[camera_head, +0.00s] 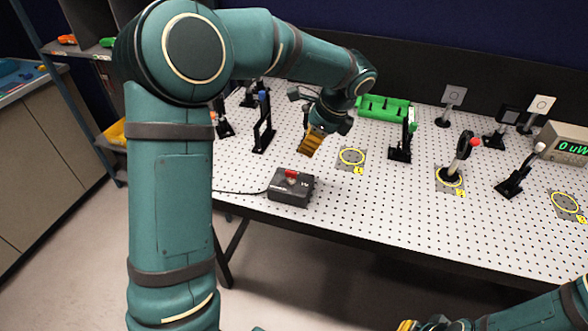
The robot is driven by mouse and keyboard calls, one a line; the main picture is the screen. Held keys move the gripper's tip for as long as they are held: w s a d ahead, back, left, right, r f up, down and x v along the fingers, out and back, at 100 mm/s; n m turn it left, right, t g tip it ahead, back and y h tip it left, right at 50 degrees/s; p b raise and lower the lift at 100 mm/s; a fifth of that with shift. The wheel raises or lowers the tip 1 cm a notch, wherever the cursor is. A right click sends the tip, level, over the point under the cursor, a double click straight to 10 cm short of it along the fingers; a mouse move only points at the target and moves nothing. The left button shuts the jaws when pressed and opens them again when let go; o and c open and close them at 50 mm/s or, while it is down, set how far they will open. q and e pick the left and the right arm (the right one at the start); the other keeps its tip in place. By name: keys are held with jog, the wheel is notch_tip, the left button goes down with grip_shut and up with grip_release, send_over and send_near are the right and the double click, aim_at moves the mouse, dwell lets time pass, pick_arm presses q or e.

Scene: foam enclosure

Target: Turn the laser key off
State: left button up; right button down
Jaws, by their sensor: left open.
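A dark grey box (291,188) with a red key or knob (291,174) on its top sits near the front edge of the perforated table. I take it for the laser key box; which way the key is turned is too small to tell. My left gripper (309,146), with yellow-brown fingers, hangs above the table behind the box, apart from it. It is open and I see nothing in it. My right gripper (425,325) shows only in part at the bottom edge, below the table and far from the box.
A cable runs left from the box. Optics posts (263,130) stand behind it, with several more on the right. A green tray (384,108) lies at the back. A meter (567,145) reading "0 uW" stands far right. Yellow-ringed pads (352,157) mark the table.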

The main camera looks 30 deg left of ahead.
aim_at(292, 172)
pick_arm(q)
jog(key=b+x, duration=0.2)
jog(key=x, duration=1.1)
jog(key=shift+f, duration=0.1)
jog(key=shift+d, duration=0.1)
jog(key=shift+s, duration=0.1)
grip_shut()
